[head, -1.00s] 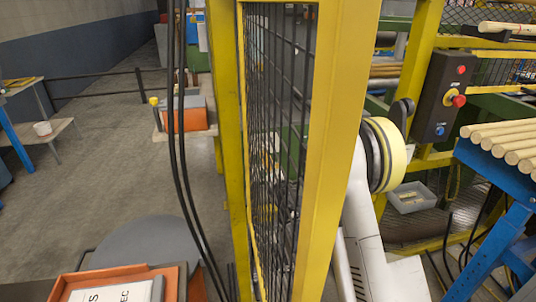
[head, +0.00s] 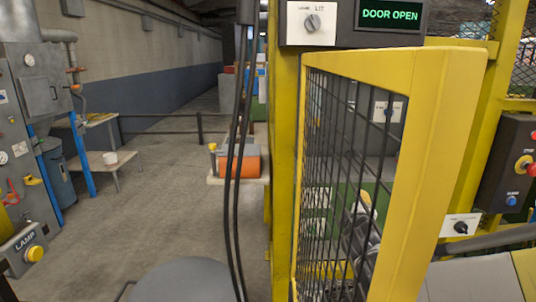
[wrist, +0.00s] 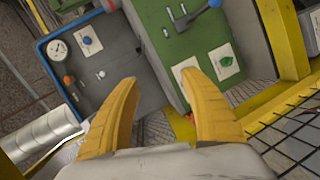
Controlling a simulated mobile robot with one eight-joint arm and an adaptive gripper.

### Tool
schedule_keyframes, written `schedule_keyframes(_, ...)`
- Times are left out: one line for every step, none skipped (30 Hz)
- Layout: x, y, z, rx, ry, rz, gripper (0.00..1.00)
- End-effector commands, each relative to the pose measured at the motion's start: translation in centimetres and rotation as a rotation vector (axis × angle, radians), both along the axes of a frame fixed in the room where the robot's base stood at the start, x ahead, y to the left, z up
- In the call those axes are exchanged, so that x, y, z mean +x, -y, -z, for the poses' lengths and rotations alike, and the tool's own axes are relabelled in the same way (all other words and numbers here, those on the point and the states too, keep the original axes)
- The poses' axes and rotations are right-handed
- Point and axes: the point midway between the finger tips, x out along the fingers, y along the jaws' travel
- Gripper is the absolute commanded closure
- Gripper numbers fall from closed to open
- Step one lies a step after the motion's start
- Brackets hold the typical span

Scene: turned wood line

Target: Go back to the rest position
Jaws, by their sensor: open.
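My gripper (wrist: 160,112) shows in the wrist view with its two yellow fingers spread wide apart and nothing between them. Beyond the fingers are a grey panel (wrist: 120,75) with a gauge and a green panel (wrist: 205,45) with a lever. In the head view the yellow-framed mesh door (head: 425,150) stands open in front of me, and a sign above it (head: 390,14) reads DOOR OPEN. A light-coloured part of my arm (head: 470,280) shows at the lower right, behind the door's frame. My gripper cannot be made out in the head view.
Black cables (head: 241,150) hang left of the yellow post (head: 284,130). A control box with a red button (head: 508,165) is at the right edge. A lamp box (head: 24,250) is at the lower left. The grey floor (head: 150,215) on the left is largely open.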

Motion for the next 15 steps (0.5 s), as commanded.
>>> schedule_keyframes(-2.4, 0.2, -0.6, 0.094, -0.021, 0.040, 0.47)
schedule_keyframes(-3.7, 0.3, -0.7, 0.156, -0.035, 0.066, 0.47)
schedule_keyframes(-5.6, 0.4, -0.8, 0.239, -0.055, 0.102, 0.47)
schedule_keyframes(-7.1, 0.3, -0.7, 0.301, -0.071, 0.129, 0.47)
schedule_keyframes(-8.6, 0.3, -0.6, 0.363, -0.088, 0.156, 0.47)
schedule_keyframes(-10.7, 0.1, -0.4, 0.444, -0.111, 0.192, 0.47)
schedule_keyframes(-12.2, -0.2, -0.1, 0.505, -0.129, 0.219, 0.47)
schedule_keyframes(-13.8, -0.4, 0.2, 0.565, -0.148, 0.246, 0.47)
schedule_keyframes(-16.0, -0.9, 0.7, 0.643, -0.174, 0.282, 0.47)
schedule_keyframes(-17.6, -1.3, 1.1, 0.702, -0.194, 0.309, 0.47)
schedule_keyframes(-19.2, -1.7, 1.5, 0.757, -0.215, 0.335, 0.47)
schedule_keyframes(-21.3, -2.3, 2.2, 0.829, -0.243, 0.370, 0.47)
schedule_keyframes(-22.7, -2.8, 2.6, 0.878, -0.264, 0.394, 0.47)
schedule_keyframes(-24.1, -3.3, 3.1, 0.924, -0.285, 0.417, 0.47)
schedule_keyframes(-25.8, -3.9, 3.8, 0.979, -0.310, 0.444, 0.47)
